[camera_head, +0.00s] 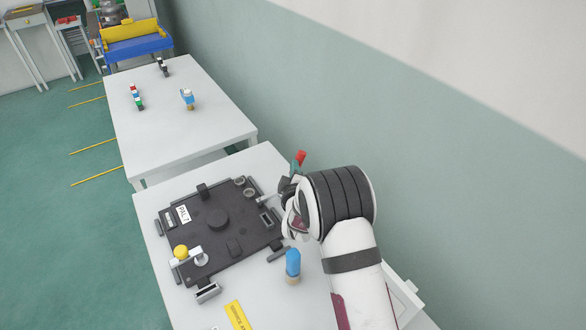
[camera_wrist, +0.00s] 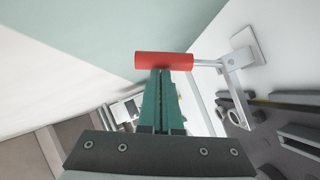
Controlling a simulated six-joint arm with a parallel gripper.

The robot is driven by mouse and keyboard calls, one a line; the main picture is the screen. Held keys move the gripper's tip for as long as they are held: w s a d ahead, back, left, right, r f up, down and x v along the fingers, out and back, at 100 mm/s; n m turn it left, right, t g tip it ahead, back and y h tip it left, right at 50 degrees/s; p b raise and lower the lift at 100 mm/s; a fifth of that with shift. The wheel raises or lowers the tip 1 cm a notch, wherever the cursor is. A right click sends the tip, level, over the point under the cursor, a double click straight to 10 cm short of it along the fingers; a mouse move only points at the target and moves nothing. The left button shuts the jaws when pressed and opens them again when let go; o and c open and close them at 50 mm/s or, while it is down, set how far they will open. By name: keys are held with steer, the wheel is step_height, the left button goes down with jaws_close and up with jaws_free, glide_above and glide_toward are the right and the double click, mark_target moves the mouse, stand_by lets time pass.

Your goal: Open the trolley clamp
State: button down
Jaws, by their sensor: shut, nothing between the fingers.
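The trolley clamp shows in the wrist view as a red cylindrical handle (camera_wrist: 163,61) on a thin metal rod, which runs right to a bracket (camera_wrist: 240,52). In the head view its red handle (camera_head: 300,156) stands tilted at the far right of the near table, beside the dark plate. My gripper (camera_wrist: 162,76) has its two green fingers pressed together, with their tips right at the red handle. The handle is not between the fingers, and I cannot tell if they touch it. In the head view my wrist hides most of the gripper (camera_head: 296,166) and the clamp's base.
A dark fixture plate (camera_head: 190,243) with a round boss lies on the near table (camera_head: 160,275). A yellow-knobbed lever (camera_head: 181,252) sits at its front left, and a blue-topped peg (camera_head: 292,263) stands close to my arm. Another table (camera_head: 165,130) behind holds several small items. A wall rises on the right.

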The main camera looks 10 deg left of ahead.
steer(key=shift+w+d, duration=0.2)
steer(key=shift+d, duration=0.05)
steer(key=shift+w+d+f+m+g+y, duration=0.15)
steer(key=shift+w+d+m+g+y, duration=0.15)
steer(key=shift+w+d+m+g, duration=0.4)
steer(key=shift+w+d+f+m+g+y, duration=0.45)
steer(key=shift+w+d+f+m+g, duration=0.35)
steer(key=shift+f, duration=0.25)
steer(key=shift+w+d+f+m+g+y, duration=0.45)
steer(key=shift+w+d+f+m+g, duration=0.15)
steer(key=shift+w+d+f+m, duration=0.35)
steer(key=shift+f, duration=0.2)
steer(key=shift+r, duration=0.1)
